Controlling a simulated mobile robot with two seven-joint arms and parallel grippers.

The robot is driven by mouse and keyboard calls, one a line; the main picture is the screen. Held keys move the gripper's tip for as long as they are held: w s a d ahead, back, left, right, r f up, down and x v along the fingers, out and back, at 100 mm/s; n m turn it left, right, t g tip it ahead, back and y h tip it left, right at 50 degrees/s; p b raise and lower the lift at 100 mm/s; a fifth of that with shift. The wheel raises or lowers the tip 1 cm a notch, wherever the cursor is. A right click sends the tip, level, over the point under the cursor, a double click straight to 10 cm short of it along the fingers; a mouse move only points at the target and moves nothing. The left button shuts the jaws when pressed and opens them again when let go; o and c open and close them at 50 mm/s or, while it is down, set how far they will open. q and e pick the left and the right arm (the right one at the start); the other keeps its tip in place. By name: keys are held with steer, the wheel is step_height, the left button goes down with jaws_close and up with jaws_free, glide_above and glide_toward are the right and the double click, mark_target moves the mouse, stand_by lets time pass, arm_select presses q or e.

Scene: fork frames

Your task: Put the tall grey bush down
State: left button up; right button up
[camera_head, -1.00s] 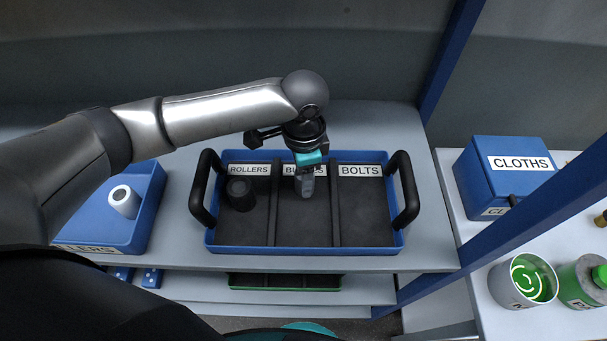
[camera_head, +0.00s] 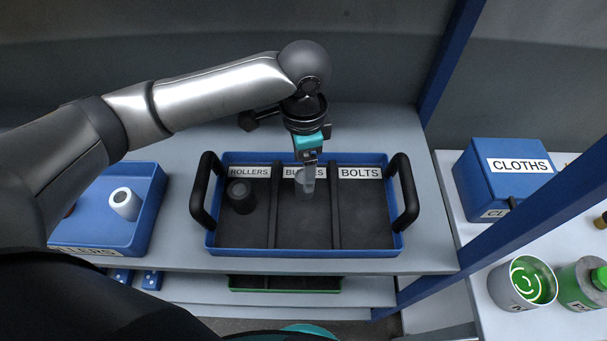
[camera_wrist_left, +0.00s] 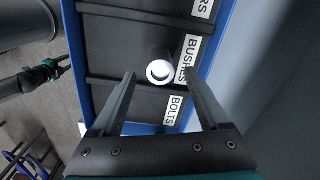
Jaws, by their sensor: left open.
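The tall grey bush (camera_head: 304,190) stands upright in the middle compartment, labelled BUSHES, of the blue tray (camera_head: 275,250). In the left wrist view the bush (camera_wrist_left: 160,66) shows its pale, round, hollow top near the BUSHES label. My left gripper (camera_head: 308,170) is open, pointing down over the bush. Its fingers are spread to either side of the bush's top in the wrist view, with gaps and no visible contact. In the head view the fingers partly cover the bush. A dark arm of mine with a teal part (camera_wrist_left: 46,70) shows at the wrist view's left; its jaws are unclear.
A dark roller (camera_head: 240,195) stands in the ROLLERS compartment; the BOLTS compartment is empty. The tray has raised black handles (camera_head: 405,190) at both ends. A blue bin (camera_head: 150,210) with a white hollow part is at left. A CLOTHS box (camera_head: 500,170) and cans stand at right.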

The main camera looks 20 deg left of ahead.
arm_select(q)
step_height(320, 180, up, 7)
stand_by(0.3)
